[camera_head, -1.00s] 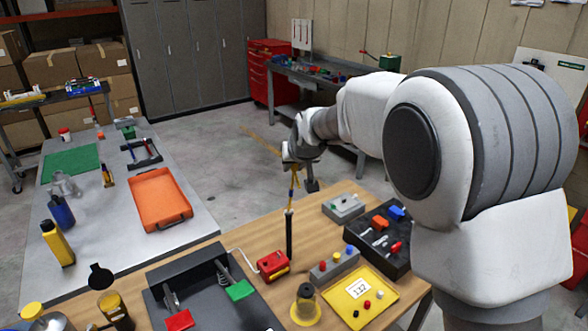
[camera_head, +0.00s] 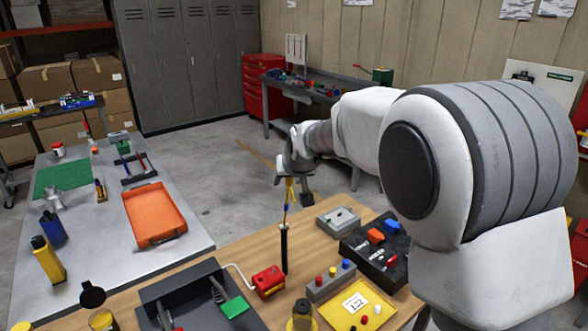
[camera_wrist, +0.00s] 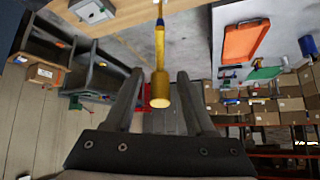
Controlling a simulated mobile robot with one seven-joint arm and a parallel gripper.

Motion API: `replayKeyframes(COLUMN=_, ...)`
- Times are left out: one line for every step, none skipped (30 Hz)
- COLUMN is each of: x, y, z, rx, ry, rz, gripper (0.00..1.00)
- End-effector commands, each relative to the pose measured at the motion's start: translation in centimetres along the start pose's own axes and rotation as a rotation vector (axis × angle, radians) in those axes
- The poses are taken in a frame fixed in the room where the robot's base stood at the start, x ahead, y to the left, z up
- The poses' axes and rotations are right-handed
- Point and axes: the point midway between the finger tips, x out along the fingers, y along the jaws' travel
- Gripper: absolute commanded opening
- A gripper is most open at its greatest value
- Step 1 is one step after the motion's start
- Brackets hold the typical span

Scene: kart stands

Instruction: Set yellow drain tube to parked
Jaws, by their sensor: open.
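The yellow drain tube (camera_head: 289,190) rises from a slim black post (camera_head: 284,250) near the back edge of the wooden table. In the wrist view the tube (camera_wrist: 160,55) has a wider yellow end and a blue band further along. My gripper (camera_head: 294,186) is at the top of the tube. In the wrist view my gripper (camera_wrist: 161,76) is open, with one finger on each side of the tube and gaps showing on both sides. The tube's lower fitting is not clear.
A red box (camera_head: 268,280) with a white hose stands close to the post. A grey button box (camera_head: 330,280), a yellow tray (camera_head: 345,310) and a black case (camera_head: 360,240) are to the right. An orange tray (camera_head: 153,213) lies on the grey table at left. Open floor lies behind the post.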

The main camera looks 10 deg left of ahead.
Motion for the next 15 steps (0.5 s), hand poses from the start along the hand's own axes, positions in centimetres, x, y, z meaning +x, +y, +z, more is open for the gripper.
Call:
replayKeyframes(x=-0.6, y=0.0, z=-0.1, rx=0.000, ry=0.004, rz=-0.001, gripper=0.55)
replayKeyframes(x=-1.0, y=0.0, z=-0.1, rx=-0.001, ry=0.004, rz=-0.001, gripper=0.55)
replayKeyframes(x=-1.6, y=0.0, z=-0.1, rx=-0.001, ry=0.005, rz=-0.001, gripper=0.55)
replayKeyframes(x=-2.1, y=0.0, z=0.0, rx=-0.001, ry=0.004, rz=-0.001, gripper=0.55)
replayKeyframes(x=-2.6, y=0.0, z=0.0, rx=-0.001, ry=0.004, rz=-0.001, gripper=0.55)
replayKeyframes(x=-3.4, y=0.0, z=-0.1, rx=0.000, ry=0.006, rz=-0.001, gripper=0.55)
replayKeyframes(x=-4.0, y=-0.1, z=0.0, rx=0.000, ry=0.005, rz=-0.001, gripper=0.55)
replayKeyframes(x=-4.6, y=-0.1, z=0.0, rx=0.001, ry=0.006, rz=-0.002, gripper=0.55)
replayKeyframes(x=-5.3, y=-0.1, z=0.0, rx=0.001, ry=0.006, rz=-0.002, gripper=0.55)
replayKeyframes(x=-5.9, y=-0.1, z=0.0, rx=0.000, ry=0.005, rz=-0.002, gripper=0.55)
replayKeyframes(x=-6.6, y=-0.1, z=0.0, rx=0.000, ry=0.006, rz=-0.002, gripper=0.55)
replayKeyframes(x=-7.3, y=-0.1, z=0.0, rx=-0.001, ry=0.006, rz=-0.002, gripper=0.55)
replayKeyframes(x=-8.0, y=-0.1, z=0.0, rx=-0.001, ry=0.006, rz=-0.002, gripper=0.55)
replayKeyframes(x=-8.6, y=-0.1, z=0.0, rx=-0.001, ry=0.006, rz=-0.002, gripper=0.55)
replayKeyframes(x=-9.4, y=-0.1, z=0.0, rx=0.000, ry=0.006, rz=-0.002, gripper=0.55)
